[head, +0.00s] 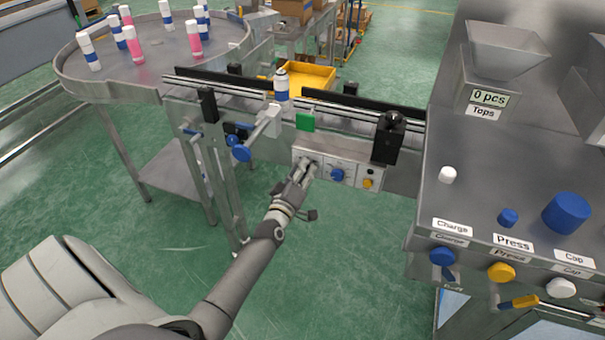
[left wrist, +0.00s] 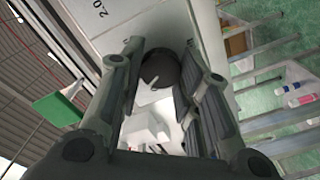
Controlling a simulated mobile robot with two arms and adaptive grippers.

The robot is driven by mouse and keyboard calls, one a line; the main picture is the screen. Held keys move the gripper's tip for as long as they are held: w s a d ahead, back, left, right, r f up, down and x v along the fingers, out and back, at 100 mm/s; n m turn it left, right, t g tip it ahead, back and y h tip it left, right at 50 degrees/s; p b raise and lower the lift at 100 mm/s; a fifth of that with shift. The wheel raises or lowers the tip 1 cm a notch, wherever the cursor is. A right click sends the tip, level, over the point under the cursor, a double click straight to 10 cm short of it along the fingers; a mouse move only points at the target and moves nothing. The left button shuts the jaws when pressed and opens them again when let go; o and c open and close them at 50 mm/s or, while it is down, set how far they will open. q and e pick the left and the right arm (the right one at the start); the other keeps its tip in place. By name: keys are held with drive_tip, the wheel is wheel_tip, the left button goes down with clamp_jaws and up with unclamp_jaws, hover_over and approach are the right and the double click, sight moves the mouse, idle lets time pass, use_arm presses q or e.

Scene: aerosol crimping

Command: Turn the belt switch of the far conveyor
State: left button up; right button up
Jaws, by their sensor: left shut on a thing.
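The far conveyor (head: 352,113) runs across the middle of the head view, with a control box (head: 352,166) on its front side. My left gripper (head: 304,168) is at the left end of this box and hides the switch there in the head view. In the left wrist view a dark round switch knob (left wrist: 160,68) with a white mark sits between the two fingers of my left gripper (left wrist: 161,52). The fingers are shut on the knob. My right gripper is in neither view.
A blue knob (head: 337,174) and a yellow button (head: 369,183) sit right of my left gripper. A green plate (head: 305,122) stands above the box. A white-and-blue can (head: 282,86) stands on the conveyor. A steel machine (head: 505,150) fills the right side.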

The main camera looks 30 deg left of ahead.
use_arm(q)
drive_tip(key=shift+f+n+b, duration=0.1)
drive_tip(key=shift+n+b, duration=0.35)
drive_tip(key=shift+n, duration=1.75)
drive_tip(key=o, duration=1)
drive_tip(key=v, duration=1.2)
drive_tip(key=shift+a, duration=0.1)
